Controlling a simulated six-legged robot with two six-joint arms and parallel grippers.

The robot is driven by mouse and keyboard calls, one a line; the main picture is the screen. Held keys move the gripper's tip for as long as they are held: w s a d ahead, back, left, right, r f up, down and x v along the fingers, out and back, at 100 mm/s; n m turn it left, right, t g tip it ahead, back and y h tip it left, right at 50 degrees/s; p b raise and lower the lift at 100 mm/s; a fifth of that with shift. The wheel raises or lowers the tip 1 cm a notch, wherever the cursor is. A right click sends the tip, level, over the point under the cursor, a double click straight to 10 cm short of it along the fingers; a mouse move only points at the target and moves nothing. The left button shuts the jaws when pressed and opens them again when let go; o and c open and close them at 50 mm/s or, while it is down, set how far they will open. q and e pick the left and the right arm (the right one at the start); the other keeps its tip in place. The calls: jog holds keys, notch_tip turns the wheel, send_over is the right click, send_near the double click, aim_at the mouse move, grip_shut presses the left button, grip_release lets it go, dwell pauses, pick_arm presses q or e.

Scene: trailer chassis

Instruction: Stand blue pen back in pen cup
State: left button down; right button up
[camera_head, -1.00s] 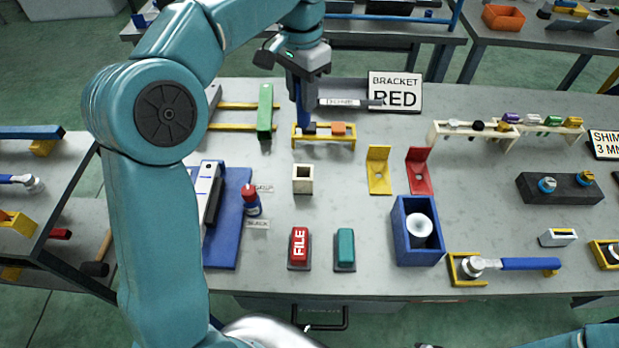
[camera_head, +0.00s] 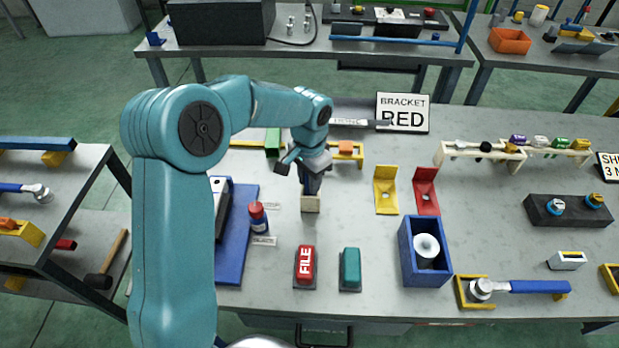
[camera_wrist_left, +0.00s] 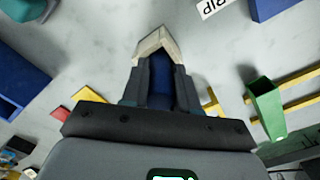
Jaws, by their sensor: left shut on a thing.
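The pen cup is a small square cream-coloured holder (camera_head: 310,204) standing on the grey bench. My left gripper (camera_head: 312,183) is right above it, pointing down, and hides most of its opening. In the left wrist view, the gripper (camera_wrist_left: 160,88) is shut on the blue pen (camera_wrist_left: 161,75), which lies between the fingers. The cup's pale rim (camera_wrist_left: 157,42) shows around the pen's far end there. The pen is lined up with the cup opening; I cannot tell how deep its tip is. My right gripper is not in view.
A yellow rack (camera_head: 357,157) with an orange block stands behind the cup. A yellow bracket (camera_head: 386,190) and a red bracket (camera_head: 425,190) are to the right. A red-and-blue bottle (camera_head: 258,217) is to the left.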

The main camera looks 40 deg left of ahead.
pick_arm(q)
jog(key=shift+f, duration=0.1)
jog(key=shift+f, duration=0.1)
jog(key=c, duration=0.9)
grip_release()
jog(key=shift+o, duration=0.2)
notch_tip(320, 180, up, 12)
jog(key=shift+r, duration=0.15)
jog(key=shift+s, duration=0.15)
